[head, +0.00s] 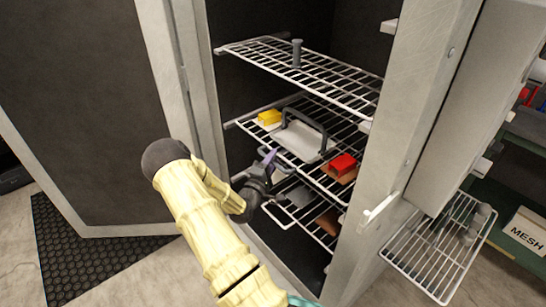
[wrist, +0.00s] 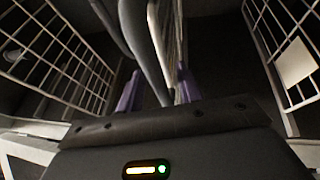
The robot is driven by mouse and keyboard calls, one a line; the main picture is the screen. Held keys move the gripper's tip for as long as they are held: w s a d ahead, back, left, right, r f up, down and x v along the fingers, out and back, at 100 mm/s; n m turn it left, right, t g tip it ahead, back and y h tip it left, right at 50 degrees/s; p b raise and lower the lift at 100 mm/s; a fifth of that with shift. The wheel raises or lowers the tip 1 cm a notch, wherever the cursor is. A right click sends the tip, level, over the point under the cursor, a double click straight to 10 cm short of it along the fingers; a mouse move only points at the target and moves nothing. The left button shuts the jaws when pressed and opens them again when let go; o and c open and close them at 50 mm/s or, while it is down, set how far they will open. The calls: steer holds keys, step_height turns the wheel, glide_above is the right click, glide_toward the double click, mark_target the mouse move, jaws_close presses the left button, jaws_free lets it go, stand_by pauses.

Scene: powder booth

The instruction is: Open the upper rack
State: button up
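The top wire rack (head: 330,84) sits level inside the open cabinet with a grey cylinder (head: 297,53) standing on it. Below it, the middle wire rack (head: 318,178) carries a yellow block (head: 269,117), a handled tray (head: 296,141) and a red block (head: 343,163). My gripper (head: 275,163) is at the front edge of the middle rack, below the top rack. In the wrist view its purple fingers (wrist: 158,92) stand apart on either side of a grey curved bar (wrist: 148,50) and a wire rack seen nearly edge-on. I cannot tell whether they touch either.
A lower rack (head: 328,233) holds a brown item. The cabinet door (head: 90,110) stands open at left, above a black floor mat (head: 80,250). The right frame post (head: 405,110) is close to the racks. A small wire shelf (head: 430,250) juts out at lower right.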

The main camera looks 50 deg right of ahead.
steer(key=shift+x, duration=0.8)
